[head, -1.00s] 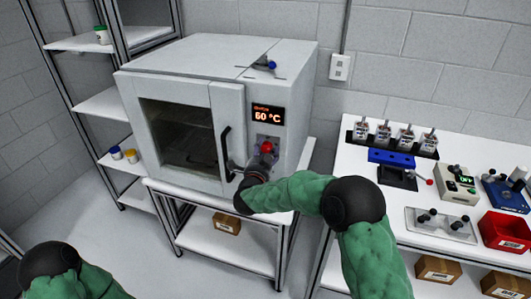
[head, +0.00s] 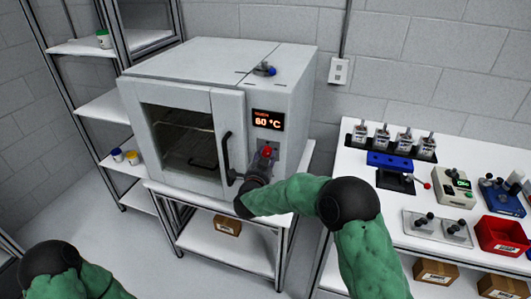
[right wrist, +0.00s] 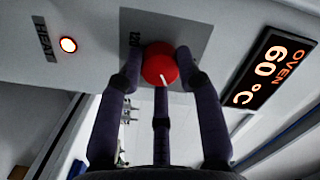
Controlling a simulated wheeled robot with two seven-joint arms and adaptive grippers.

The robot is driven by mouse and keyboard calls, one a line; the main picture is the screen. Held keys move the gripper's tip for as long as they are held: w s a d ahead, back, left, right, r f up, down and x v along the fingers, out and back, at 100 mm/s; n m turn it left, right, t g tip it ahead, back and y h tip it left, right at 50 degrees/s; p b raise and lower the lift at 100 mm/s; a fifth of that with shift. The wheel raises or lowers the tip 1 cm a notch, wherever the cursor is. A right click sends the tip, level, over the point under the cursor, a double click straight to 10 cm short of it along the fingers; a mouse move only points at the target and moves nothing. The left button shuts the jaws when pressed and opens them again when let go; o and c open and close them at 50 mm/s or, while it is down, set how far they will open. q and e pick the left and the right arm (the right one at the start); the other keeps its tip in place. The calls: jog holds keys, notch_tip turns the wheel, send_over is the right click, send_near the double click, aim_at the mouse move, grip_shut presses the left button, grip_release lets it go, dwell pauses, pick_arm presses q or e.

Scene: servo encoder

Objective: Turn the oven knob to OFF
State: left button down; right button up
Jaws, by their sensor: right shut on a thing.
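The white oven (head: 180,115) stands on a table, its door closed. Its red knob (head: 266,151) is on the right front panel, below the display (head: 267,120), which reads 60 °C. My right gripper (head: 263,160) is at the knob. In the right wrist view its fingers (right wrist: 160,80) are shut around the red knob (right wrist: 160,66), which has a white pointer line. The label beside the knob is mostly hidden; "120" shows behind it. My left arm shows at the lower left, but its gripper is out of view.
A lit HEAT lamp (right wrist: 68,45) shows on the oven panel. The black door handle (head: 226,158) is just left of my right gripper. A white bench (head: 365,215) with a red bin (head: 503,234) and several devices stands at right. Shelves (head: 105,105) stand at left.

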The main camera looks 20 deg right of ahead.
jog(key=n+p, duration=0.5)
jog(key=n+g+p, duration=0.1)
jog(key=n+p, duration=0.1)
jog(key=p, duration=0.1)
jog(key=shift+w+r+n, duration=0.1)
jog(key=shift+r+n, duration=0.3)
jog(key=shift+a+f+n+h+p, duration=0.15)
jog(key=shift+n+h+p, duration=0.15)
jog(key=shift+n+p, duration=1.45)
jog(key=o, duration=1.1)
jog(key=shift+o, duration=0.2)
jog(key=shift+f, duration=0.1)
jog(key=v, duration=1.2)
jog(key=shift+r+g, duration=0.25)
jog(key=shift+g, duration=0.05)
